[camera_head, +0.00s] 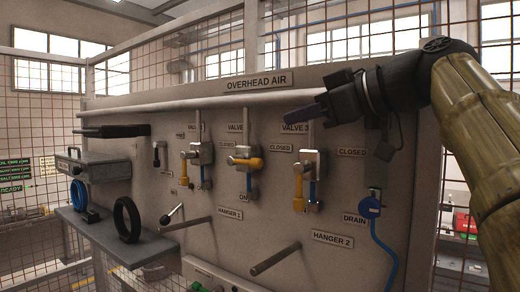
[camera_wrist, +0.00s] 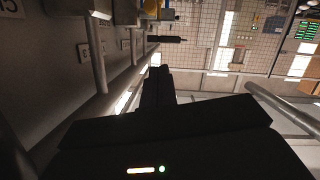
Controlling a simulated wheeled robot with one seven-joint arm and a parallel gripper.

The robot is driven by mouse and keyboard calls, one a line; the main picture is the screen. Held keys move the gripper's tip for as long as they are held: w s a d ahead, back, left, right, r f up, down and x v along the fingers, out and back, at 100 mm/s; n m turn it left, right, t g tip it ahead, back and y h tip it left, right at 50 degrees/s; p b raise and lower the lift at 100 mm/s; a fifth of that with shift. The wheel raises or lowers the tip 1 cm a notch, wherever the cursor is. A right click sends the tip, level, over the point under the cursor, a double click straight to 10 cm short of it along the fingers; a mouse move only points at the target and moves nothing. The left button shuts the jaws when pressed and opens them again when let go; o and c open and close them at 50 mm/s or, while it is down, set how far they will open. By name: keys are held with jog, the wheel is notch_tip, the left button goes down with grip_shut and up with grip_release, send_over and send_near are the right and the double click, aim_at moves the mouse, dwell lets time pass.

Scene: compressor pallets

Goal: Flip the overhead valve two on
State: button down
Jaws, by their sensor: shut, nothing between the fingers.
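Valve two (camera_head: 243,153) is the middle of three valves on the grey panel under the OVERHEAD AIR sign. Its yellow handle (camera_head: 247,163) lies roughly level, across the pipe. An ON label (camera_head: 243,197) sits below it. My gripper (camera_head: 289,118) is shut and empty, pointing left near the VALVE 3 label, above and to the right of valve two and apart from its handle. In the wrist view its dark fingers (camera_wrist: 158,74) are together. A yellow part (camera_wrist: 152,8) shows at the top edge there; I cannot tell which valve it belongs to.
Valve one (camera_head: 202,153) and valve three (camera_head: 312,165) have yellow handles hanging down. Hanger rods (camera_head: 275,259) and (camera_head: 186,225) stick out below.

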jog(key=shift+w, duration=0.1)
jog(key=p, duration=0.4)
send_over(259, 160)
jog(key=s, duration=0.2)
notch_tip(259, 160, down, 2)
jog(key=w+f, duration=0.1)
jog(key=f, duration=0.2)
jog(key=shift+w, duration=0.35)
jog(key=shift+f, duration=0.7)
jog(key=shift+s, duration=0.1)
